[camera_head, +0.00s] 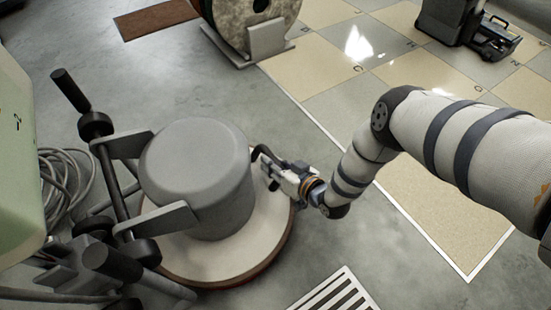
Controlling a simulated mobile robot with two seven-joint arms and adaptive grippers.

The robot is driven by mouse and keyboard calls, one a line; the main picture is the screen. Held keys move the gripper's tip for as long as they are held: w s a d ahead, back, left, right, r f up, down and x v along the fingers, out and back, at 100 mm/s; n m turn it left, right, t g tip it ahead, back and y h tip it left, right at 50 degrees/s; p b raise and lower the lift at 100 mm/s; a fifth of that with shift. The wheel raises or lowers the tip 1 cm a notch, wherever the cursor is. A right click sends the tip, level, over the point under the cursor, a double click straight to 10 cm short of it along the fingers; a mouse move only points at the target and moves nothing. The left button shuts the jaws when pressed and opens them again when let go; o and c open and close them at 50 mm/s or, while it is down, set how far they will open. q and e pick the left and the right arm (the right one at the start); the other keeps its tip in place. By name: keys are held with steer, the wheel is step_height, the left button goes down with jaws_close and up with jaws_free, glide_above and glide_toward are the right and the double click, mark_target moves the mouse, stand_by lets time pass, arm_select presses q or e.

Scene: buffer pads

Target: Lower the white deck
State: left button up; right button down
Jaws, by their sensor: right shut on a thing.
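The white deck (265,235) is a round, pale disc under a grey cylindrical motor housing (200,165), at the left centre of the head view. A reddish-brown rim shows below its front edge. My right gripper (268,172) comes in from the right, at the deck's right side close to the housing. It is shut on a dark curved handle (262,152) beside the housing. The fingertips are small here and partly hidden. My left gripper is not in view.
A black handle frame (105,160) with wheels stands left of the housing. Coiled grey cable (62,185) lies by a pale green body (20,160). A floor grate (335,292) is at the front. A large roll (245,20) and a dark machine (465,28) stand behind.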

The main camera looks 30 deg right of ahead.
steer(key=shift+w, duration=0.1)
stand_by(0.3)
steer(key=c, duration=1.4)
jaws_free()
steer(key=shift+c, duration=0.2)
steer(key=shift+s+d+r, duration=0.1)
steer(key=shift+s, duration=0.25)
steer(key=v, duration=1.1)
steer(key=shift+s+r, duration=0.15)
